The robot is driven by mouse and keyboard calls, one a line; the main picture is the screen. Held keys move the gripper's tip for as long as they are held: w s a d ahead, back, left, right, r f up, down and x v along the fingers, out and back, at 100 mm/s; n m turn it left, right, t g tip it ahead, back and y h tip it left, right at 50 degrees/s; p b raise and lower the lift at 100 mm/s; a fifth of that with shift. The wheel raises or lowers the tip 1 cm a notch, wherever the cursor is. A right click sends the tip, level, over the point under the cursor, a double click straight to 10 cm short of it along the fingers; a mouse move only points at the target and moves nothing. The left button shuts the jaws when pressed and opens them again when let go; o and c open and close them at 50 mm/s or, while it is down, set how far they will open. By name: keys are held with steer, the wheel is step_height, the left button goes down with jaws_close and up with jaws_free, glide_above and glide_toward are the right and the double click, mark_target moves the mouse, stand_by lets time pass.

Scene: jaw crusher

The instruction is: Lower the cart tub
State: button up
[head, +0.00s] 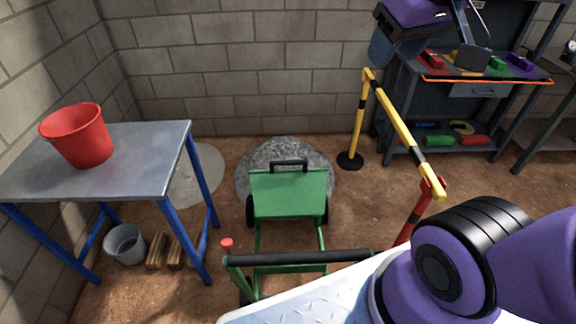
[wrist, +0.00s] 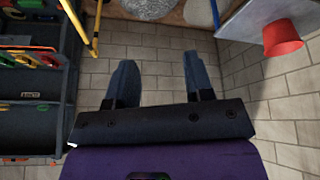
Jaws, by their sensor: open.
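The green cart tub (head: 289,195) is on a wheeled cart in the middle of the head view. A flat green face with a black handle (head: 289,163) along its far top edge shows; I cannot see inside it. The cart's black push bar (head: 300,257) is nearer to me, with a red knob (head: 227,243) at its left end. My gripper (wrist: 160,62) is open and empty, its two fingers apart in the wrist view. In the head view it is raised at the upper right, well away from the tub, partly cut off by the frame.
A grey gravel heap (head: 285,150) lies behind the tub. A yellow-and-black barrier (head: 400,125) stands to the right. A blue-legged table (head: 140,150) with a red bucket (head: 78,136) is at left. A dark tool bench (head: 465,85) stands at the back right.

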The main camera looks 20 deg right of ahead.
steer(key=w+f+n+g, duration=0.2)
steer(key=w+f+n, duration=0.15)
steer(key=w, duration=1.45)
steer(key=w+f+n+g, duration=0.1)
steer(key=w+f+n, duration=0.3)
steer(key=w+f, duration=0.85)
steer(key=w+f+n+g, duration=0.1)
steer(key=w+f+n, duration=0.1)
steer(key=w+f, duration=0.5)
steer(key=w+f+n, duration=0.1)
steer(key=w+f, duration=0.3)
steer(key=f, duration=0.6)
steer(key=w+f+n, duration=0.1)
steer(key=f, duration=0.8)
steer(key=w+f+n, duration=0.1)
steer(key=f, duration=0.9)
steer(key=w+f+n+g, duration=0.1)
steer(key=f, duration=0.8)
steer(key=shift+d+f, duration=0.35)
steer(key=shift+f, duration=0.05)
jaws_close()
